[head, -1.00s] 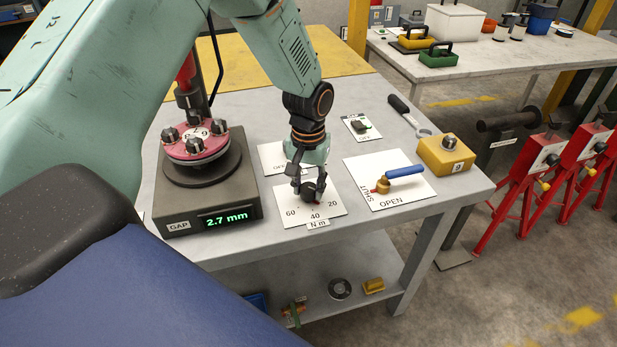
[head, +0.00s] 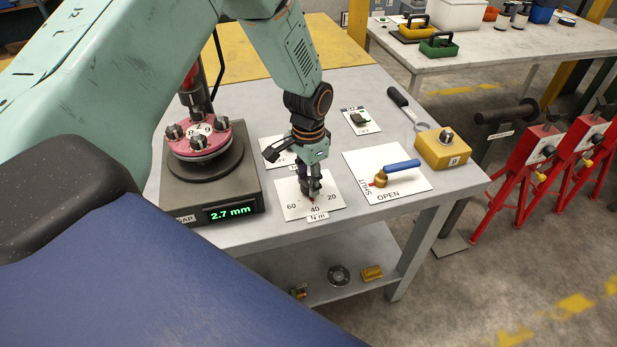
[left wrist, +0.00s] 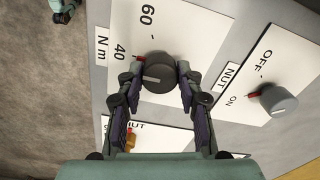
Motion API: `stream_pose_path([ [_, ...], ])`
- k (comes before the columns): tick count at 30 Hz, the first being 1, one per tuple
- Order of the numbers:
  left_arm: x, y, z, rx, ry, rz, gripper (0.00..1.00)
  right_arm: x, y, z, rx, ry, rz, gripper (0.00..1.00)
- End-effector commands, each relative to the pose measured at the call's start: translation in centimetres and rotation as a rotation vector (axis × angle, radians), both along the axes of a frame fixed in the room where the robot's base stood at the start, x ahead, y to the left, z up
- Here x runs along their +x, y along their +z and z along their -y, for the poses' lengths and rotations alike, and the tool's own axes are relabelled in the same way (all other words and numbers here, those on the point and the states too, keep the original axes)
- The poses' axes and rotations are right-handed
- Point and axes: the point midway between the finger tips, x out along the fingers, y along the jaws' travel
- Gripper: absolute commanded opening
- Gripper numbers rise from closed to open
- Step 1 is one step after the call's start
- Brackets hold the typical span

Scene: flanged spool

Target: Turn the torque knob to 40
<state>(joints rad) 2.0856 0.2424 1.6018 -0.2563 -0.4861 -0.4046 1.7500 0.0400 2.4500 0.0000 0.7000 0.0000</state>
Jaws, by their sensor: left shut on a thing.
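The torque knob (left wrist: 158,74) is a dark round knob with a pale line on top. It sits on a white plate (head: 292,208) marked 60, 40, 20 and N m. Its red pointer tip (head: 312,200) points at or close to the 40 in the head view; in the left wrist view the red tip also lies on the 40 side. My left gripper (head: 311,190) comes down from above and is shut on the knob, one finger on each side. The fingers hide much of the knob in the head view.
A gap gauge (head: 214,195) reading 2.7 mm stands left of the plate. A blue-handled valve (head: 395,172) on a SHUT/OPEN plate is to the right, with a yellow box (head: 442,150) beyond. A grey NUT knob (left wrist: 277,99) is close by.

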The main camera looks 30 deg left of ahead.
Motion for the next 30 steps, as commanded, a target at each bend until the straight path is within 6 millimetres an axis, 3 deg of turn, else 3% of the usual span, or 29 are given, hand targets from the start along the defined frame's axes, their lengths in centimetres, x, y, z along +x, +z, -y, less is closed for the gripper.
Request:
stream_pose_path([
  [16, 0.25, 0.17, -0.03, 0.000, -0.025, 0.007, 0.05, 0.00, 0.08, 0.00, 0.000, 0.000, 0.000, 0.59],
  [17, 0.25, 0.17, -0.03, 0.000, -0.025, 0.007, 0.37, 0.00, 0.08, 0.00, 0.000, 0.000, 0.000, 0.59],
  [25, 0.13, 0.09, -0.02, 0.001, -0.024, 0.004, 0.59, 0.00, 0.07, 0.00, 0.000, 0.000, 0.000, 0.59],
  [30, 0.08, 0.05, -0.02, 0.000, -0.024, 0.002, 0.59, 0.00, 0.07, 0.00, 0.000, 0.000, 0.000, 0.59],
])
